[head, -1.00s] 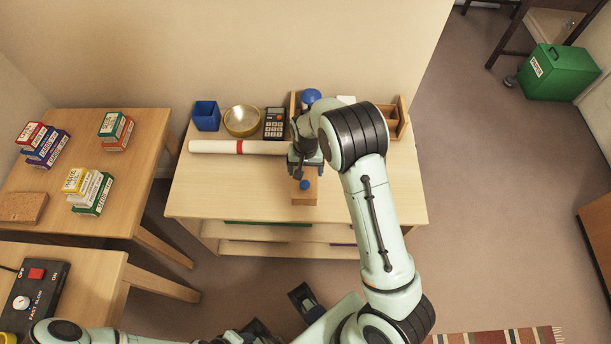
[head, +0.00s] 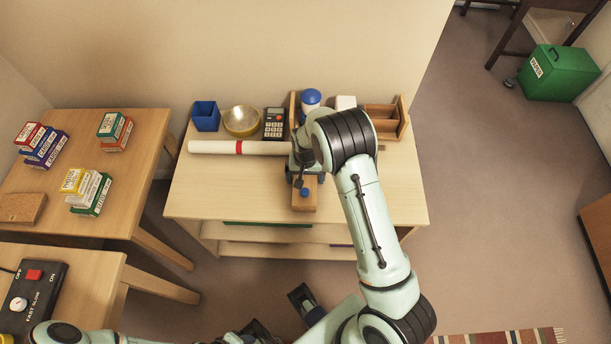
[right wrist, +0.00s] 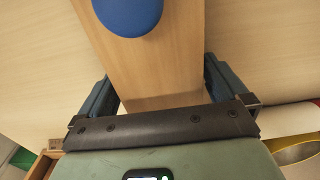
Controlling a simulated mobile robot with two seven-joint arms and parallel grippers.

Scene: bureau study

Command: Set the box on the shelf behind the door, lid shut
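The box (head: 305,203) is a plain wooden block shape with a blue knob on top, and its lid looks shut. It is over the front middle of the desk; I cannot tell whether it touches the desktop. My right gripper (head: 303,176) is at the box's far end. In the right wrist view the box (right wrist: 155,65) lies between the two fingers, which appear to press on its sides. The blue knob is cut by the top edge there. My left arm shows at the bottom left; its gripper is partly cut off and unclear. No door is recognizable.
Lower shelves (head: 265,248) show under the desk. Open floor lies right.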

